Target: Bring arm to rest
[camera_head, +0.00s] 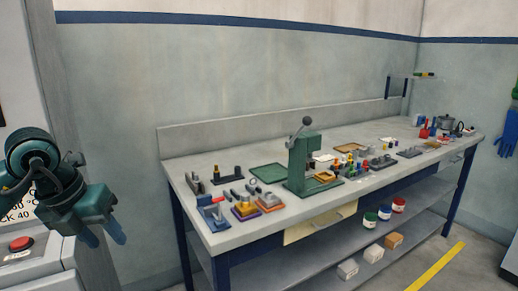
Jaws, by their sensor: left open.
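My left gripper (104,235) shows at the lower left in the head view, with its two fingers pointing down and apart. It is open, and nothing is seen between the fingers. It hangs in front of a grey machine (42,262), well to the left of the workbench (236,238). My right gripper is not in view.
The bench carries a green press (303,160), a green tray (269,173) and many small tools and fixtures. Several jars and blocks stand on its lower shelf (300,268). A red button (21,243) is on the machine. Blue gloves (508,132) hang at the right.

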